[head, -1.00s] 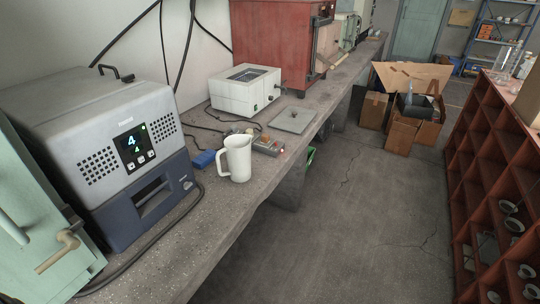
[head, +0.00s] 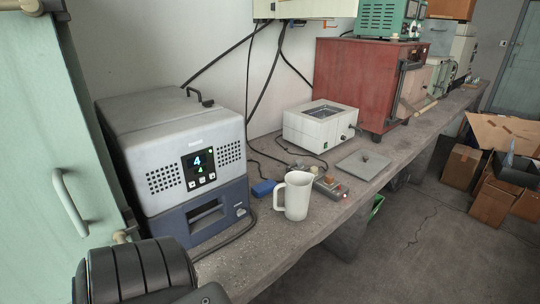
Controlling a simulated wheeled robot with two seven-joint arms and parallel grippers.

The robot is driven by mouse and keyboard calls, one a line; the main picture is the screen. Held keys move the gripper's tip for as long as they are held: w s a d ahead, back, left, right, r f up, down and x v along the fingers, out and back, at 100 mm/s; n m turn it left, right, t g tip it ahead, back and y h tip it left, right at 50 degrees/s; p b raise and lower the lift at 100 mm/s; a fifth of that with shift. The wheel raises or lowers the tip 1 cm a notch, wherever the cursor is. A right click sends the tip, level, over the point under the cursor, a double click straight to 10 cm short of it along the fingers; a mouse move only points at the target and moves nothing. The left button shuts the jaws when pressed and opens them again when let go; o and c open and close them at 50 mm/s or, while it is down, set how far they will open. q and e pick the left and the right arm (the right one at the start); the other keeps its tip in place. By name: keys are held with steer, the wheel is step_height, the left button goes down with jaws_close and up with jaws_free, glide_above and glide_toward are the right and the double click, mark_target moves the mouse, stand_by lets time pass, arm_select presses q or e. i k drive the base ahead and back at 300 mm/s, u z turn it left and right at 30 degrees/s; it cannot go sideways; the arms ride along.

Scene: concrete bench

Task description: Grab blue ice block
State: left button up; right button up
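A small blue block (head: 263,188) lies on the concrete bench in the head view. It sits just left of and behind a white pitcher (head: 297,196), between it and the grey machine with the display. The pitcher stands upright close by; I cannot tell whether they touch. Part of my own arm shows at the bottom left, but neither gripper is in view.
The grey-and-blue machine (head: 191,153) stands left of the block. A white bath (head: 320,125), a flat grey lid (head: 363,165) and a small control box (head: 330,187) lie farther along the bench (head: 285,250). Cables run behind the block. Cardboard boxes (head: 492,199) stand on the floor.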

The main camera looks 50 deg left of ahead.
mark_target(263, 188)
steer(key=z, duration=0.05)
steer(key=i, duration=2.1)
